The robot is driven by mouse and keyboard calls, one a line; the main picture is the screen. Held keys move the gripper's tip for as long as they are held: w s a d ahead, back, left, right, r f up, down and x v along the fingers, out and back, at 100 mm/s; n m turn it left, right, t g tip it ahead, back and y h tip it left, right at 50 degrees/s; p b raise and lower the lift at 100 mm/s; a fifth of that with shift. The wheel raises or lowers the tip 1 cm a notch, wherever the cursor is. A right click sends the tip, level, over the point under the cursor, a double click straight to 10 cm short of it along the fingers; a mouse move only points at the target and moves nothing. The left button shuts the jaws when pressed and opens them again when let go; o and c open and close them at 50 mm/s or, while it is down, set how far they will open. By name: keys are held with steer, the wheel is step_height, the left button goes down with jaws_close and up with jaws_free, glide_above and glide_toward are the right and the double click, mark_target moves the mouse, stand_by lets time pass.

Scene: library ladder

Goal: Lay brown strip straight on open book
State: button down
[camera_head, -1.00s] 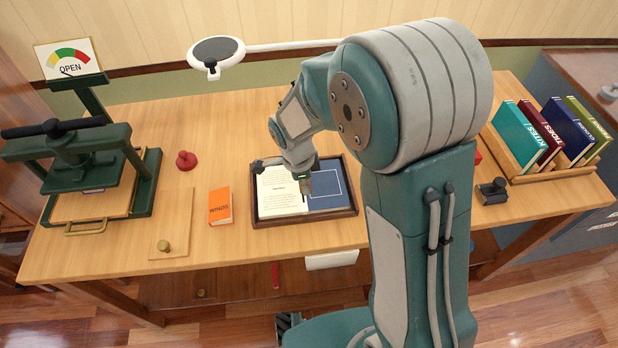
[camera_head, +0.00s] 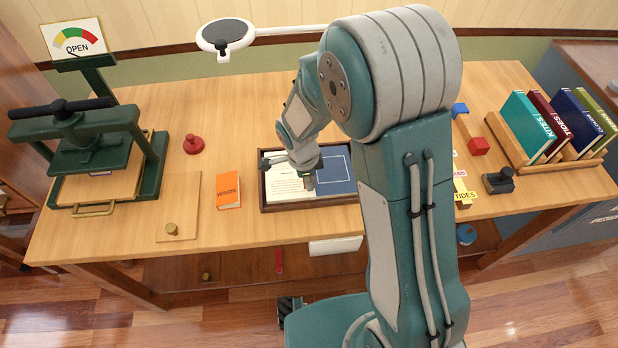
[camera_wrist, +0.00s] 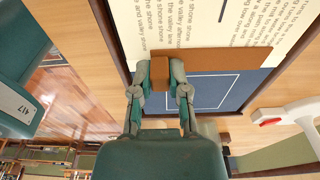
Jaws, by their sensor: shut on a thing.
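The open book (camera_head: 287,184) lies in a dark wooden tray (camera_head: 312,204), with a cream printed page at left and a blue page (camera_head: 337,172) at right. My gripper (camera_head: 307,180) is low over the middle of the book. In the wrist view my gripper (camera_wrist: 160,88) is shut on a brown block at the end of the brown strip (camera_wrist: 225,59). The strip runs along the border between the cream page (camera_wrist: 195,22) and the blue page. It looks nearly in line with that border. I cannot tell whether it touches the pages.
An orange book (camera_head: 228,190) and a red knob (camera_head: 193,144) are left of the tray. A green press (camera_head: 85,150) stands at far left. A book rack (camera_head: 550,160), red block (camera_head: 478,145) and black stamp-like object (camera_head: 497,181) are at right. A round lamp (camera_head: 225,34) overhangs the back.

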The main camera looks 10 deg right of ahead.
steer(key=shift+d, duration=0.4)
steer(key=shift+a, duration=0.4)
steer(key=shift+c, duration=0.7)
jaws_free()
steer(key=shift+d, duration=0.15)
steer(key=shift+r, duration=0.1)
steer(key=shift+r, duration=3.45)
